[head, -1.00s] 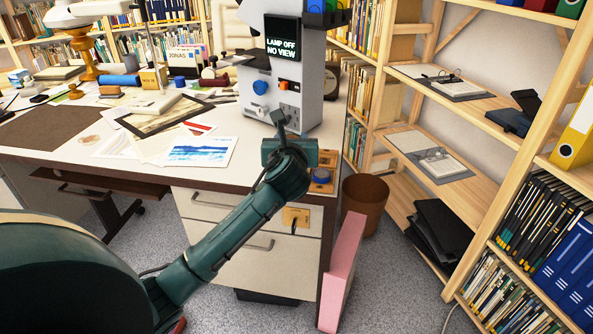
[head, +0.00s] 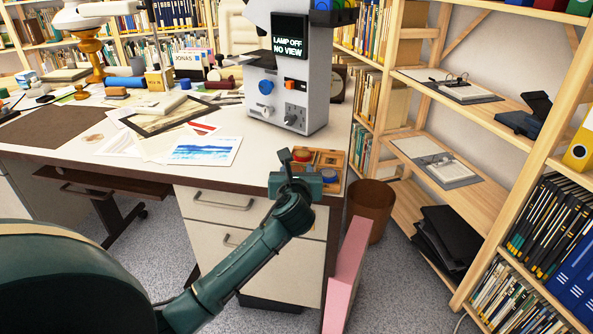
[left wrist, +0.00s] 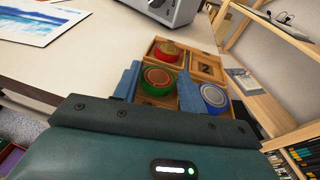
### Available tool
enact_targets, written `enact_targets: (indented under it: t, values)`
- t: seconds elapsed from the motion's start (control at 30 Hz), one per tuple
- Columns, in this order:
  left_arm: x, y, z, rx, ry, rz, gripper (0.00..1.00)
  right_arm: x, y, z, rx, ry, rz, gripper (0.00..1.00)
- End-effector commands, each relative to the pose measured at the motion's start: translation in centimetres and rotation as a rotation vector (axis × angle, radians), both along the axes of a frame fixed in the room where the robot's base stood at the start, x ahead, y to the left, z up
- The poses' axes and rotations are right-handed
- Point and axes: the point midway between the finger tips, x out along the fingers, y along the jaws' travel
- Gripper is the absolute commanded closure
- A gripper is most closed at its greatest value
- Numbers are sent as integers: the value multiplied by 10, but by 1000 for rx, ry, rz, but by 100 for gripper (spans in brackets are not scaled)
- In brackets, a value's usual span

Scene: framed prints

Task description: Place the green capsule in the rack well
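The green capsule (left wrist: 158,80) shows in the left wrist view between the two blue fingers of my left gripper (left wrist: 158,88), which are against its sides. In the head view my left gripper (head: 296,170) is at the near left side of the wooden rack (head: 330,158), and the green capsule is hidden there. The rack (left wrist: 195,54) holds a red capsule (left wrist: 168,50) at the far left and a blue capsule (left wrist: 213,95) at the near right. A well marked 2 (left wrist: 206,70) is empty. The green capsule covers the near-left part. My right gripper is not in view.
The rack stands at the desk's front right corner. A grey instrument (head: 290,85) with a "LAMP OFF NO VIEW" screen stands behind it. Prints (head: 205,150) lie to the left. A brown bin (head: 370,208) and wooden shelves (head: 450,180) are to the right.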

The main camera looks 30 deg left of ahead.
Motion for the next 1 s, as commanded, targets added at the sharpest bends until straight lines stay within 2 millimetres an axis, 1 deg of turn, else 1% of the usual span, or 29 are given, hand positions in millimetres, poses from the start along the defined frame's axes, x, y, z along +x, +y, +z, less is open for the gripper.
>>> enact_targets:
  t: [0.03, 0.23, 0.53, 0.67, 0.9, 1.0]
  values:
    - [0, 0, 0, 0, 0, 0, 54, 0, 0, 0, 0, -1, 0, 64]
    - [0, 0, 0, 0, 0, 0, 38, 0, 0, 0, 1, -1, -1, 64]
    - [0, 0, 3, -2, -1, 0, 38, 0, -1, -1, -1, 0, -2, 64]
    - [-14, -9, 7, -1, 2, -3, 38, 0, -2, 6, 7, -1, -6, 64]
    - [-59, -35, 18, -2, 2, -3, 38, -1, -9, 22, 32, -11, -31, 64]
    - [-75, -45, 22, -2, 2, -3, 38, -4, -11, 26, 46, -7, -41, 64]
